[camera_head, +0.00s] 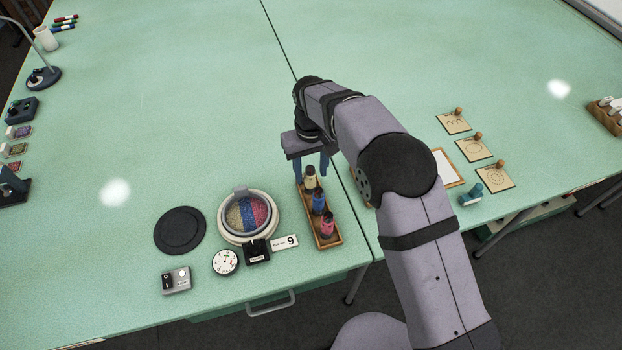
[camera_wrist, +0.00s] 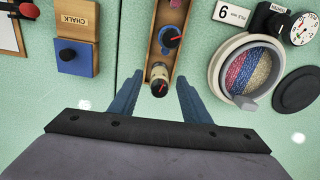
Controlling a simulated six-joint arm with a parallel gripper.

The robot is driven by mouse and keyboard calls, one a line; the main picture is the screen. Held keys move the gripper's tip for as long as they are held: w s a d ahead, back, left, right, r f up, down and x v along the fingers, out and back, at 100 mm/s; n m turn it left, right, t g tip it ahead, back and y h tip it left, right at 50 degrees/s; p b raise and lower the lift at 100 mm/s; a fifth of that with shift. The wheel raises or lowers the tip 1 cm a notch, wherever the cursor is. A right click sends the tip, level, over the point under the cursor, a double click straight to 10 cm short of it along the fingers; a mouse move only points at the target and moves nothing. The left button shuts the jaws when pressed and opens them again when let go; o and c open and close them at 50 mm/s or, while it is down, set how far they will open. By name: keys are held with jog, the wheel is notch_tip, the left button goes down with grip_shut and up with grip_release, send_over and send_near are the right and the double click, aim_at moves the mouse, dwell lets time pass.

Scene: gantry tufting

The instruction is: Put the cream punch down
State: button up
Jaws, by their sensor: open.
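The cream punch (camera_head: 310,182) stands upright in the far end of a narrow wooden tray (camera_head: 328,241). In the wrist view the cream punch (camera_wrist: 160,74) sits between my fingertips, with the tray (camera_wrist: 153,45) running away from it. The blue punch (camera_head: 319,204) and the pink-red punch (camera_head: 327,225) stand in the same tray, nearer the table's front edge. My gripper (camera_head: 311,170) is above the tray's far end with its blue fingers spread. In the wrist view my gripper (camera_wrist: 160,82) is open, with gaps beside the cream punch.
Left of the tray are a round hoop (camera_head: 226,233) with coloured fill, a number card (camera_head: 285,242), a dial (camera_head: 225,262) and a black disc (camera_head: 180,231). A chalk block (camera_wrist: 75,20) lies across the table seam. The table beyond my gripper is clear.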

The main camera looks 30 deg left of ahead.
notch_tip(320, 180, up, 8)
jog(key=shift+b, duration=0.75)
jog(key=shift+w+d, duration=0.15)
jog(key=shift+d, duration=0.1)
jog(key=d+m, duration=0.5)
jog(key=d, duration=1.9)
jog(key=s+d+f+m, duration=0.4)
jog(key=s+d, duration=1)
jog(key=d, duration=0.2)
jog(key=shift+s+m, duration=0.3)
jog(key=shift+s, duration=0.05)
